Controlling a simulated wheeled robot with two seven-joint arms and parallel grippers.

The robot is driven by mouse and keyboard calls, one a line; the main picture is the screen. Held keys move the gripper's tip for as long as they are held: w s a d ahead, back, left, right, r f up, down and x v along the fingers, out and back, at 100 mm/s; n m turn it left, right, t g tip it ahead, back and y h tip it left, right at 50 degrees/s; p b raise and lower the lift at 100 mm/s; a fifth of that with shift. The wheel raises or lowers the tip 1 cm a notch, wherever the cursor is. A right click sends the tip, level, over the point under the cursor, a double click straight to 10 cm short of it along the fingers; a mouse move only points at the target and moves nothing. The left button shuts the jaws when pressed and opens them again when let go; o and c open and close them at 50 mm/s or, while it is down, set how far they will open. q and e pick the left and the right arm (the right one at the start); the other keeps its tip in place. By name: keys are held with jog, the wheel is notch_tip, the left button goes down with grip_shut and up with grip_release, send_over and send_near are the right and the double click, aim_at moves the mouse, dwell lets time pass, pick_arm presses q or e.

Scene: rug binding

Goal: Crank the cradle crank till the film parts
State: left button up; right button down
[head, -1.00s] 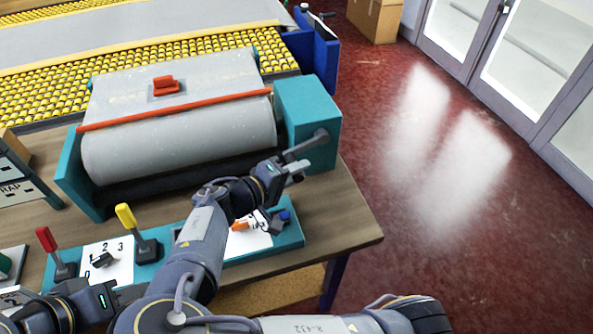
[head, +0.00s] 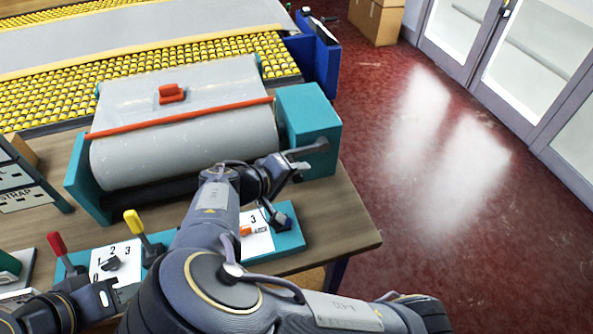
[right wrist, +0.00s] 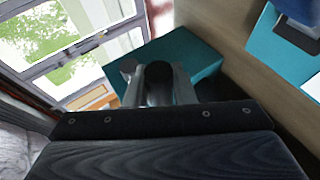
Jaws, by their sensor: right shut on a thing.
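The film roll (head: 190,150) lies in a teal cradle (head: 88,190) on the table, with grey film drawn up from it under an orange bar (head: 180,117). The film looks unbroken in the head view. The cradle crank (head: 312,149) is a dark grey arm on the teal box (head: 308,112) at the cradle's right end. My right gripper (head: 293,168) is at the crank, shut on its handle. In the right wrist view the fingers (right wrist: 160,90) close around the dark handle in front of the teal box. My left gripper (head: 106,292) is at the lower left, above the table's front edge, its fingers unclear.
A teal control panel (head: 287,243) with a red lever (head: 56,243), a yellow lever (head: 134,220) and dials lies along the table front. A yellow roller conveyor (head: 40,105) is behind the cradle. Cardboard boxes (head: 377,20) and glass doors stand beyond the open red floor.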

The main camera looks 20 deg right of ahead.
jog(key=shift+d+r+m+g+y+p, duration=0.15)
jog(key=shift+r+m+g+y+p, duration=0.2)
jog(key=shift+r+y+p, duration=0.65)
jog(key=shift+r, duration=0.15)
jog(key=c, duration=1.2)
grip_release()
jog(key=shift+c, duration=0.2)
jog(key=shift+y, duration=0.3)
jog(key=v, duration=0.7)
jog(key=shift+s+a+b, duration=0.2)
jog(key=shift+a+b, duration=0.1)
jog(key=shift+r, duration=0.1)
